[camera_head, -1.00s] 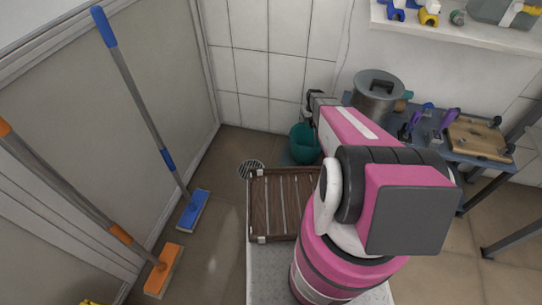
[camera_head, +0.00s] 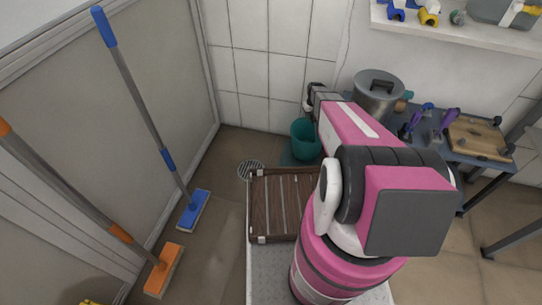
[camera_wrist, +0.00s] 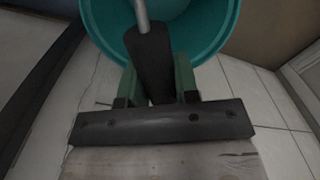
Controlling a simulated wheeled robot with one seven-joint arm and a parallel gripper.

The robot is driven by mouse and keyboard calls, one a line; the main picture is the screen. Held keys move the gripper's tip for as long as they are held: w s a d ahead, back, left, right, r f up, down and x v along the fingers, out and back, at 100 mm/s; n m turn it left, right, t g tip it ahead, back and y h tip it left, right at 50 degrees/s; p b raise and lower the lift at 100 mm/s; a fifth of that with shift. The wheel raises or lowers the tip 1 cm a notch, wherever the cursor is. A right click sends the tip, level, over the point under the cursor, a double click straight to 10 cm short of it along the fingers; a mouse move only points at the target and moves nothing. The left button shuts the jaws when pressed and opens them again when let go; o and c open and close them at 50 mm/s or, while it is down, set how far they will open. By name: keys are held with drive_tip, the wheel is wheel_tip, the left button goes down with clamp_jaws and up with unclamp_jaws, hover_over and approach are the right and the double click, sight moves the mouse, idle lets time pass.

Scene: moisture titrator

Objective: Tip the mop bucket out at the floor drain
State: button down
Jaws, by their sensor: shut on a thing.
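The teal mop bucket (camera_head: 305,142) hangs near the tiled back wall in the head view, partly hidden by my arm, its mouth facing up. It also fills the top of the wrist view (camera_wrist: 104,28). My gripper is shut on the bucket's dark handle grip (camera_wrist: 152,58); its fingers (camera_wrist: 158,82) show on either side of the grip in the wrist view. In the head view the gripper's tip is mostly hidden behind my arm. The round floor drain (camera_head: 251,170) lies on the floor to the left of and nearer than the bucket. Any contents cannot be made out.
A brown slatted crate (camera_head: 283,204) lies in front of the drain. A blue mop (camera_head: 193,210) and an orange mop (camera_head: 163,272) lean at the left wall. A bench with a steel pot (camera_head: 379,97) and a wooden board (camera_head: 476,138) stands at right. Floor around the drain's left is clear.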

drive_tip(key=shift+r, duration=1.2)
drive_tip(key=shift+r, duration=0.1)
drive_tip(key=s+a+r+m, duration=0.1)
drive_tip(key=s+a+r, duration=0.1)
drive_tip(key=r, duration=1)
drive_tip(key=s+a+r, duration=0.2)
drive_tip(key=r, duration=1.1)
drive_tip(key=s+a+r, duration=0.1)
drive_tip(key=s+r, duration=0.2)
drive_tip(key=r, duration=0.3)
drive_tip(key=s+a+r+m, duration=0.1)
drive_tip(key=s+r, duration=0.3)
drive_tip(key=r, duration=0.3)
drive_tip(key=s+a+r, duration=0.2)
drive_tip(key=s+r, duration=0.2)
drive_tip(key=r, duration=0.3)
drive_tip(key=shift+s+r, duration=0.15)
drive_tip(key=shift+s, duration=0.1)
